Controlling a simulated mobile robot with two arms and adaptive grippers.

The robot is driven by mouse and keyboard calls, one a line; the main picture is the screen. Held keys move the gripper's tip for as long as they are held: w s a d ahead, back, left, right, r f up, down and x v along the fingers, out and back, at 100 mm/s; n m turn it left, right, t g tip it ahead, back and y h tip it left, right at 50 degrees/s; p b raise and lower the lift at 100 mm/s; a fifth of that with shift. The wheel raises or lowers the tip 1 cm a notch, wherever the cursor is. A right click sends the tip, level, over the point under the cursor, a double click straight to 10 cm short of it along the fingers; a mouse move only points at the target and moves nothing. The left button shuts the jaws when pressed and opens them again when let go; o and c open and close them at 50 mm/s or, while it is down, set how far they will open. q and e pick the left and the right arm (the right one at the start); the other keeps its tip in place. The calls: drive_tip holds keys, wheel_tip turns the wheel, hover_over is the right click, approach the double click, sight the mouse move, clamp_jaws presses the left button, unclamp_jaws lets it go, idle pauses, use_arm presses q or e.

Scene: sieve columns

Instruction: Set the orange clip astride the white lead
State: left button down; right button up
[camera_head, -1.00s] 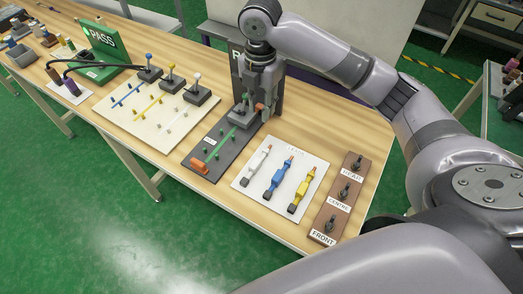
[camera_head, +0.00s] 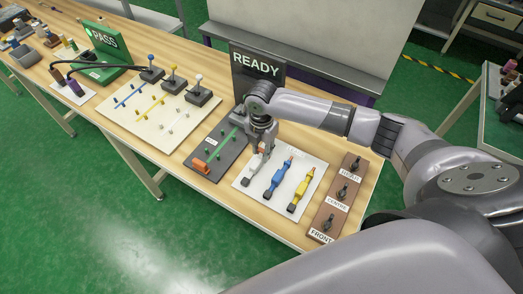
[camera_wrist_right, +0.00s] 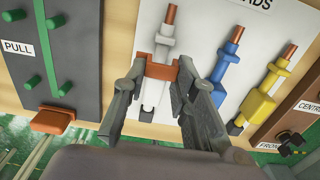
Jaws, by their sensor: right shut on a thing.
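The white lead (camera_wrist_right: 155,93) lies on the white LEADS card, left of the blue and yellow leads; in the head view the lead (camera_head: 248,177) is partly hidden by my right gripper (camera_head: 261,152). In the wrist view my right gripper (camera_wrist_right: 162,75) is shut on the orange clip (camera_wrist_right: 161,71). The clip lies crosswise over the white lead's body, between the fingertips. I cannot tell whether it is fully seated or just above the lead. My left gripper is not in view.
The blue lead (camera_head: 279,178) and yellow lead (camera_head: 302,190) lie close to the right. A dark PULL board (camera_wrist_right: 84,92) with green pegs and an orange handle (camera_wrist_right: 52,119) is at left. A READY sign (camera_head: 257,72) stands behind.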

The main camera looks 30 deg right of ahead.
sight(262, 152)
drive_tip(key=shift+f, duration=0.65)
drive_tip(key=shift+f, duration=0.55)
drive_tip(key=o, duration=0.7)
drive_tip(key=shift+o, duration=0.2)
drive_tip(key=shift+r, duration=0.1)
drive_tip(key=shift+r, duration=0.3)
wheel_tip(262, 152, up, 12)
drive_tip(key=b, duration=0.1)
drive_tip(key=shift+r, duration=0.25)
